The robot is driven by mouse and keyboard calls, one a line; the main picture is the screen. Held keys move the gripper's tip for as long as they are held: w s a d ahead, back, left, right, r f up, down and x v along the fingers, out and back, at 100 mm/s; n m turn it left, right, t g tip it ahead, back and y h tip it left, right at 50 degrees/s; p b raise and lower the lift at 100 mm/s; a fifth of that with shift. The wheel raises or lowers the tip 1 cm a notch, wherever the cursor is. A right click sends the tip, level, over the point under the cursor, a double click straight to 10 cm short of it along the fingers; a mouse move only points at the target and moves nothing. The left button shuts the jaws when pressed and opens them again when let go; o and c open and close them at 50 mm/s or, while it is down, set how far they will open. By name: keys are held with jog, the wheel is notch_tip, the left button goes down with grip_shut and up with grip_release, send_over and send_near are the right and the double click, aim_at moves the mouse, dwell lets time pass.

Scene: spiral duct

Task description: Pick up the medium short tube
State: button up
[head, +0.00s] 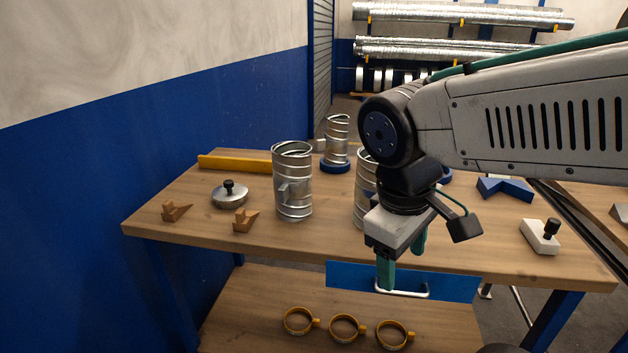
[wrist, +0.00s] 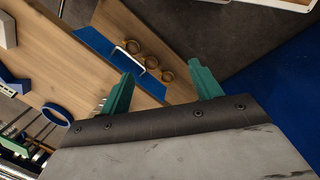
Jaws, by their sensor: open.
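Several silver spiral metal tubes stand upright on the wooden workbench (head: 200,215) in the head view. A wide tube with a side stub (head: 293,180) is left of centre. A slimmer tube (head: 337,140) stands behind it on a blue ring base (head: 335,167). Another tube (head: 364,190) is partly hidden behind my wrist. I cannot tell for certain which one is the medium short tube. My gripper (head: 403,268) is open and empty, pointing down near the bench's front edge. Its green fingers also show apart in the wrist view (wrist: 162,76), with no tube between them.
A blue drawer front (head: 345,275) with a white handle is below my gripper. Yellow ring clamps (head: 347,328) lie on the lower shelf. A lidded metal cap (head: 230,195), wooden wedges (head: 245,220), a blue angled block (head: 506,188) and a white block (head: 538,237) occupy the bench.

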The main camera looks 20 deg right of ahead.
jog(key=w+d+f+n+g+h, duration=0.1)
jog(key=w+d+n+h, duration=0.3)
jog(key=w+n+h, duration=0.5)
jog(key=n+t+h, duration=0.2)
jog(key=n+t, duration=1.2)
jog(key=n, duration=1.8)
send_near(282, 197)
jog(key=x, duration=0.9)
jog(key=shift+w+d, duration=0.15)
jog(key=c, duration=1.3)
